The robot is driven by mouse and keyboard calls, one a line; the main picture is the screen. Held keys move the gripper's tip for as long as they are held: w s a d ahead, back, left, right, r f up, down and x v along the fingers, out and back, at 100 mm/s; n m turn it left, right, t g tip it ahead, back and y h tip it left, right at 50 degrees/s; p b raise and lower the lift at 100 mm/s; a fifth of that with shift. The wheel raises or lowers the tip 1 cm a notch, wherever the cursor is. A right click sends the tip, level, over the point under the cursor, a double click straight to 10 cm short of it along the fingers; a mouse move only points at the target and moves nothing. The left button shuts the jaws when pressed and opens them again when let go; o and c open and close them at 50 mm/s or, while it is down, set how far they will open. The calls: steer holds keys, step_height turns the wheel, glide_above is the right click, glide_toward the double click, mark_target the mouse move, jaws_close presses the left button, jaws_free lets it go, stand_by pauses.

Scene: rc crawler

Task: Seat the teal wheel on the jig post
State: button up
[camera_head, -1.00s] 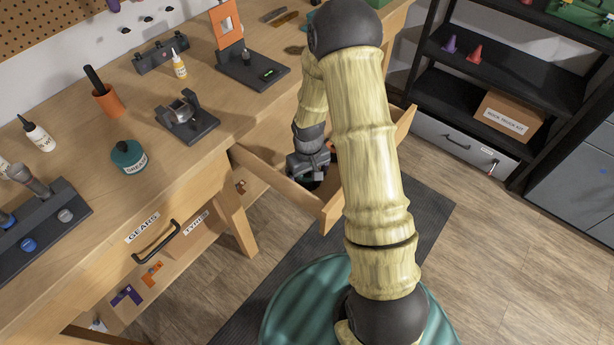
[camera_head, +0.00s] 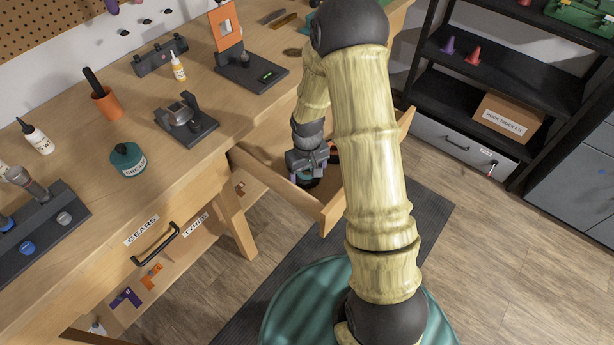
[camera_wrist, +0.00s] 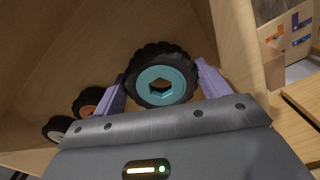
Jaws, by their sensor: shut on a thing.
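The teal wheel (camera_wrist: 161,86), a black knobbly tyre with a teal hub and hexagonal hole, sits between the two purple fingers of my gripper (camera_wrist: 163,78) in the wrist view. My gripper (camera_head: 309,168) is shut on it, inside the open drawer (camera_head: 278,182) in the head view. Only a bit of the wheel shows there, below the fingers. A dark jig base (camera_head: 252,74) with an orange upright panel, a short post (camera_head: 245,57) and a green light stands at the back of the bench. The post is bare.
A wheel with an orange hub (camera_wrist: 88,103) and one with a white hub (camera_wrist: 58,128) lie in the drawer. The drawer walls surround my gripper. The bench holds a dark cradle (camera_head: 186,122), a grease pot (camera_head: 128,159), an orange cup (camera_head: 106,103) and a yellow bottle (camera_head: 178,66).

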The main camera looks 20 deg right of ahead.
step_height(320, 180, up, 8)
stand_by(0.7)
